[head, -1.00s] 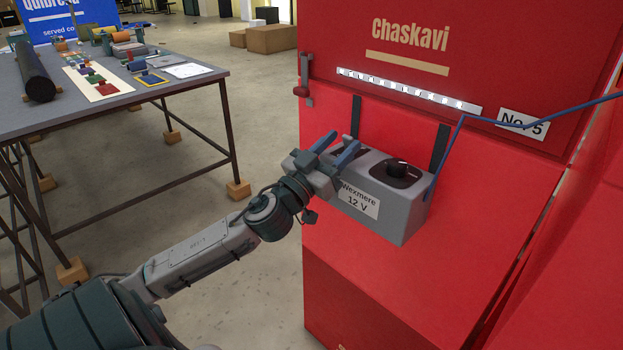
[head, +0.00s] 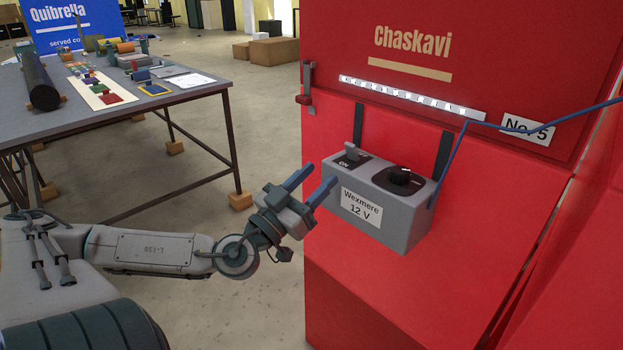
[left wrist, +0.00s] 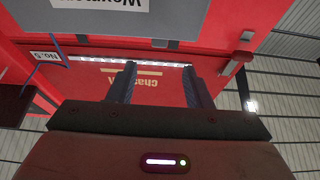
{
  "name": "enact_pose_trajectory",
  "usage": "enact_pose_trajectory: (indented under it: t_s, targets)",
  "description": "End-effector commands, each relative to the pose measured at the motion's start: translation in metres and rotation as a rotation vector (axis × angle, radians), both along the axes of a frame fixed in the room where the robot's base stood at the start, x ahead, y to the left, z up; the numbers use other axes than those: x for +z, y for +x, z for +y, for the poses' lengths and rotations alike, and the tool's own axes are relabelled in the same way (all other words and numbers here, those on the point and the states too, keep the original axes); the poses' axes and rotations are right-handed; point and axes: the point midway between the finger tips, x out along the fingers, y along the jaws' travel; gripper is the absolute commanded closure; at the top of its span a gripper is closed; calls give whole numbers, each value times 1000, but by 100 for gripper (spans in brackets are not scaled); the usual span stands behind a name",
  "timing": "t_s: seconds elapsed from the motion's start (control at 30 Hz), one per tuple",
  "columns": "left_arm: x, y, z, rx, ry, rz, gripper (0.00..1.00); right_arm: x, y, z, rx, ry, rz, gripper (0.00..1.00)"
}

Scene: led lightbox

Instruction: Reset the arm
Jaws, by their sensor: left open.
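My left gripper (head: 313,184) is open and empty, just left of the grey Wexmere 12 V box (head: 403,231) in the head view. Its blue fingers point up and to the right, apart from the box as far as I can tell. The box hangs by dark straps on the red Chaskavi cabinet (head: 340,250). It has a black knob (head: 400,177) and a switch (head: 352,152) beside an ON mark. In the left wrist view the two fingers (left wrist: 159,85) stand apart, with the lit LED strip (left wrist: 130,60) beyond them. My right gripper is not in view.
A blue cable (head: 452,155) runs from the box past the No. 5 label (head: 528,129). A table (head: 190,87) with several parts stands at the left. The floor (head: 190,230) between is clear.

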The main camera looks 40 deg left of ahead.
Motion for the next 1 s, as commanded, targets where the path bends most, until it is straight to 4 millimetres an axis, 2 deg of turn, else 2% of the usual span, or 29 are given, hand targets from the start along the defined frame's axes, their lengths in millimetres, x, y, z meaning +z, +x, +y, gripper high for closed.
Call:
enact_pose_trajectory:
  t_s: [0.2,0.8,0.9,0.97,1.0]
  targets:
    - [-1,-6,-1,-6,-1,-2,55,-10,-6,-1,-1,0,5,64]
    - [-2,-6,0,-3,-1,-2,55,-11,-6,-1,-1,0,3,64]
    - [-12,0,12,37,9,17,55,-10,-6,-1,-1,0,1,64]
    - [-25,7,27,90,26,45,55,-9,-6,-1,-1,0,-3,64]
    - [-38,12,42,138,41,72,55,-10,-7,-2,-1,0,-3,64]
